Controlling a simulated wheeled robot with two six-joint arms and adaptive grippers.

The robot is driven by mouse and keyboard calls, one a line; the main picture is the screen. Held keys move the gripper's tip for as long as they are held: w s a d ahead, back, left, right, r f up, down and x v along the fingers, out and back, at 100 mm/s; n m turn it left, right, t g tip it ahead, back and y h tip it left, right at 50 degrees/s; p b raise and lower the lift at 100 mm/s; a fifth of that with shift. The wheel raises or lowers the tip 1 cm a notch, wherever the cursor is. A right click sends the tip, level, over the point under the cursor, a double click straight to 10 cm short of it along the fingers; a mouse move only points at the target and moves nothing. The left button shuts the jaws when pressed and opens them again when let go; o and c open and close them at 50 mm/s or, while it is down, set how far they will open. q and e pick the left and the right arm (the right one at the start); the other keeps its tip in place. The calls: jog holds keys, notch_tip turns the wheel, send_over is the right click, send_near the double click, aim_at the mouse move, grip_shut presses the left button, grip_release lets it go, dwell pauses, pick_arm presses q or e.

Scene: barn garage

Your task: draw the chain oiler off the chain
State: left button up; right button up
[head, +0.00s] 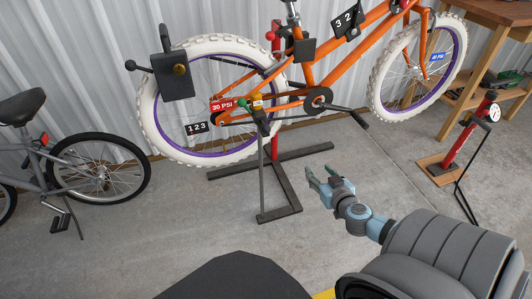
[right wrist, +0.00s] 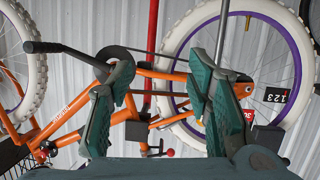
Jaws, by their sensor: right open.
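The chain (head: 283,104) runs between the crank and rear hub of an orange bike (head: 345,75) held on a stand. A small green and yellow piece (head: 256,101) sits at the chain's rear end, beside a dark head (head: 262,122) on a thin upright rod. I cannot tell for certain which of these is the chain oiler. My right gripper (head: 318,180) is open and empty, in front of and below the crank, well apart from the chain. In the right wrist view, its green-padded fingers (right wrist: 158,110) are spread, with the bike behind them. My left gripper is not in view.
The dark stand base (head: 275,170) lies on the floor below the bike. A grey bike (head: 85,165) stands at left, a red pump (head: 470,135) at right beside a wooden bench (head: 490,15). A dark box (head: 177,84) is by the rear wheel.

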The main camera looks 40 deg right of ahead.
jog(key=w+a+r+t+y+b, duration=0.3)
jog(key=w+a+r+t+b, duration=0.15)
jog(key=a+r, duration=0.35)
send_near(269, 131)
jog(key=w, duration=0.5)
jog(key=w+d+p, duration=0.1)
jog(key=w, duration=0.1)
jog(key=shift+w+d, duration=0.1)
jog(key=shift+w, duration=0.3)
jog(key=w+p, duration=0.1)
jog(key=w, duration=0.1)
jog(key=shift+w+d, duration=0.15)
jog(key=shift+w, duration=0.15)
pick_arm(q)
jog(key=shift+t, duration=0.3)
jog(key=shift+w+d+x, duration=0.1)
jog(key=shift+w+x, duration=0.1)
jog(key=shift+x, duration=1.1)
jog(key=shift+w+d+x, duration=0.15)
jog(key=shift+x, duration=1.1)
pick_arm(e)
jog(key=shift+w+f, duration=0.15)
jog(key=shift+w, duration=0.45)
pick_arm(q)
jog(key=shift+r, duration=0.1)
pick_arm(e)
grip_shut()
